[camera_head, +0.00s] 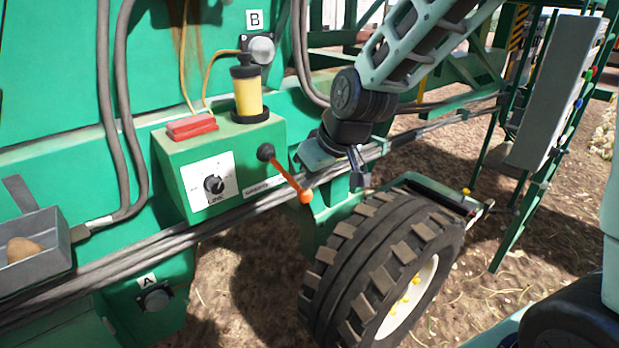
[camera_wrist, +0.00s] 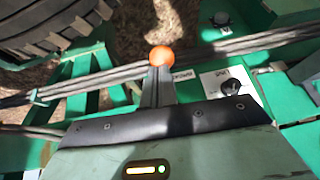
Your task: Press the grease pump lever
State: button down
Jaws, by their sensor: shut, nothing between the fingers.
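The grease pump lever (camera_head: 287,176) is an orange rod on the front of a green box. It runs from a black ball pivot (camera_head: 266,152) down and right to an orange knob (camera_head: 306,196). My gripper (camera_head: 361,182) is shut and empty, pointing down, to the right of the knob in the head view. In the wrist view the orange knob (camera_wrist: 162,57) shows just past the closed fingertips (camera_wrist: 158,70) of my gripper. I cannot tell from that view whether they touch. The rod is mostly hidden there.
The green box (camera_head: 225,150) carries a dial (camera_head: 214,184), a red block (camera_head: 192,127) and a yellow grease reservoir (camera_head: 249,93). Cables (camera_head: 150,255) run below it. A large tyre (camera_head: 370,265) stands under my gripper. A grey tray (camera_head: 35,250) is at the left.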

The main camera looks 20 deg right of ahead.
aim_at(312, 196)
jog(key=shift+w+f+b, duration=0.1)
jog(key=shift+f+b, duration=1.25)
jog(key=shift+f, duration=0.8)
